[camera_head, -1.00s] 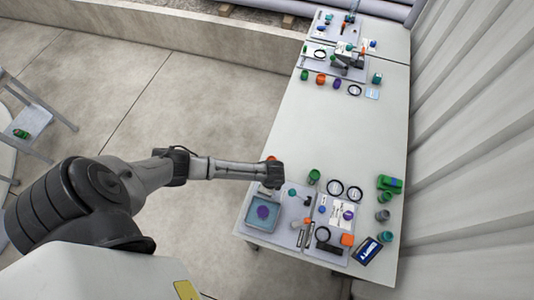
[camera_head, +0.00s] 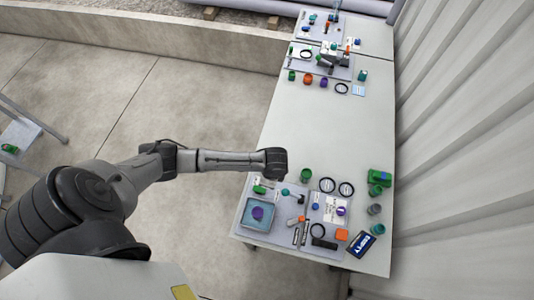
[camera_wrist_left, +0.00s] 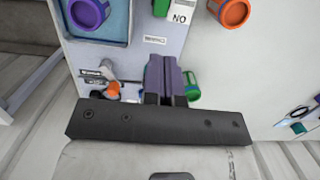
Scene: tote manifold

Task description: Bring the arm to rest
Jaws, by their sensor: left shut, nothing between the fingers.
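My left arm (camera_head: 215,162) reaches in from the left in the head view and ends above the near-left edge of the table (camera_head: 325,130). The left gripper's fingers are mostly hidden under the wrist there. In the left wrist view the left gripper (camera_wrist_left: 166,62) shows its two fingers closed together, with nothing between them. It hangs over the grey board. A green part (camera_wrist_left: 192,86) shows just beside the fingers; I cannot tell whether they touch. My right gripper is not in view.
A blue tray (camera_head: 246,222) with a purple part lies on the near board. Black rings, a green block (camera_head: 379,177), cylinders and a blue box (camera_head: 360,245) stand to its right. Another board (camera_head: 318,62) is farther back. The table's middle is clear.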

